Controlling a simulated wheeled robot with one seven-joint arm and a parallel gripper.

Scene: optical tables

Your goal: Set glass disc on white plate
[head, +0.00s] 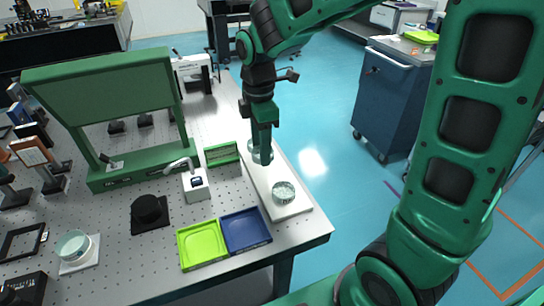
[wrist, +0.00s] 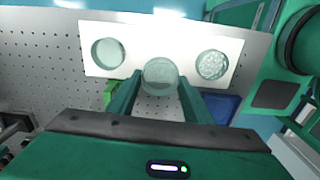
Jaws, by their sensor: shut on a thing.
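My gripper (wrist: 160,82) is shut on a clear, pale green glass disc (wrist: 160,74), held between its two fingertips. In the wrist view the disc overlaps the near edge of a long white plate (wrist: 165,32). In the head view my gripper (head: 263,158) points down over the same white plate (head: 300,208) at the table's right edge. A clear disc (wrist: 108,53) lies at the plate's left end and a speckled disc (wrist: 211,64) at its right end; the speckled one also shows in the head view (head: 284,191). The height of the held disc above the plate is unclear.
A small white square plate (head: 79,266) with a glass dish (head: 73,245) stands at front left. Lime (head: 203,245) and blue (head: 245,231) trays, a green rack (head: 222,153) and a white tap-like device (head: 195,185) stand left of the long plate. A large green frame (head: 105,90) stands behind.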

